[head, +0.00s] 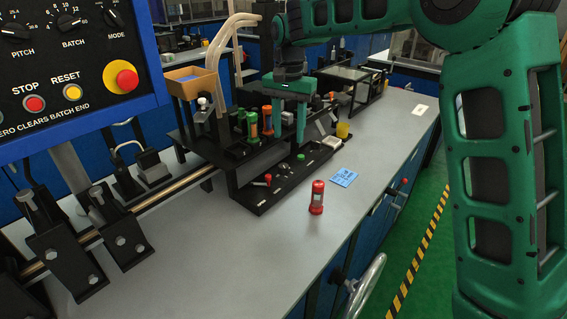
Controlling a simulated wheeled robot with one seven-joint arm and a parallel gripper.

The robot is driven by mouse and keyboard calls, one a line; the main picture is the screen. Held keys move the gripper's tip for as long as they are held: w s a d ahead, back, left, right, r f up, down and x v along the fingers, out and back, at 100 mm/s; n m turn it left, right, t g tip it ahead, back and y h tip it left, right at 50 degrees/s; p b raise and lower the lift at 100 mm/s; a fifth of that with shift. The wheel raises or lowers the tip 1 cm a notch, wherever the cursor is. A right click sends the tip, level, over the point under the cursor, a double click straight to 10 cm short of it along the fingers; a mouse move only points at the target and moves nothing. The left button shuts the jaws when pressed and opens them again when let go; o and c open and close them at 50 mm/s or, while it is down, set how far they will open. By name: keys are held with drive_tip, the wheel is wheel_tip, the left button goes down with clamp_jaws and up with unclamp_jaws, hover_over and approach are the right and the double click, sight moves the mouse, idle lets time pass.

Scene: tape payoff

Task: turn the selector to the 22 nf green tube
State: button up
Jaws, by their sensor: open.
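A black fixture on the bench holds several upright tubes. One tube (253,126) has green on it, and one beside it (267,120) has a red-orange top. Their labels are too small to read, so I cannot tell which is 22 nF. A small green knob (300,156) and a red-tipped lever (267,179) sit on the fixture's low black base (262,200). I cannot tell which part is the selector. My gripper (288,108) is open and points down over the fixture, behind the green knob. What lies between its fingers is unclear.
A red tube (317,198) stands alone on the grey bench (250,253), near a blue card (344,177). A yellow cup (342,130) is right of the fixture. A control panel (75,60) fills the upper left. The bench's front right is clear.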

sight(283, 165)
drive_tip(key=f, duration=0.3)
drive_tip(key=a+f, duration=0.1)
drive_tip(key=f, duration=0.7)
drive_tip(key=shift+w+a, duration=0.2)
drive_tip(key=shift+a, duration=0.05)
